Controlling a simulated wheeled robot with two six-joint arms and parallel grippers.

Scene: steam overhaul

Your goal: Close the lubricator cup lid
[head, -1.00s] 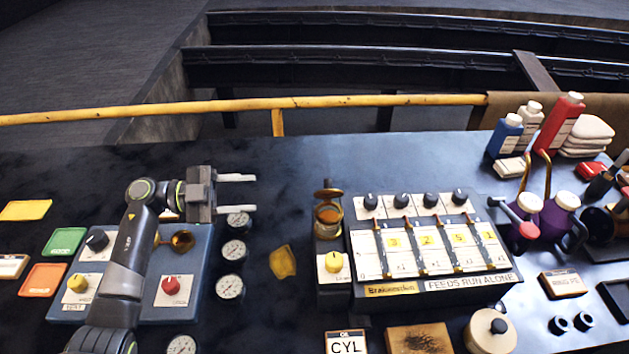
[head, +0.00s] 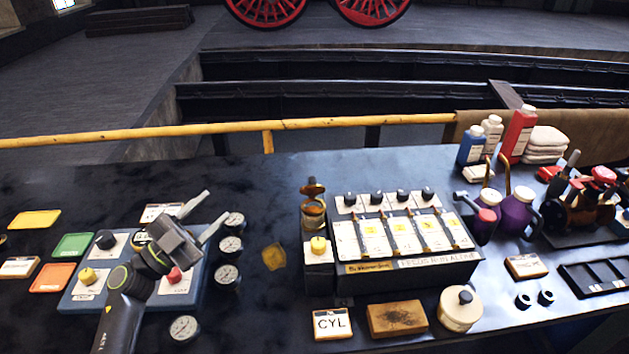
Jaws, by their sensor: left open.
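The lubricator (head: 402,278) is a dark box with a white sloped face of feed strips and several black knobs along its top. The brass lubricator cup (head: 314,211) stands at its left end, above a yellow knob (head: 318,244). The cup's round lid (head: 312,188) is raised at the back of the rim, so the cup mouth shows open. My left gripper (head: 208,211) is open and empty, above the blue panel and left of the cup, with clear space between them. My right gripper is out of view.
Several gauges (head: 229,247) stand between the blue panel (head: 80,297) and the lubricator. Purple oil cans (head: 517,212) stand to the right. A CYL card (head: 332,323) and a brown block (head: 397,319) lie in front.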

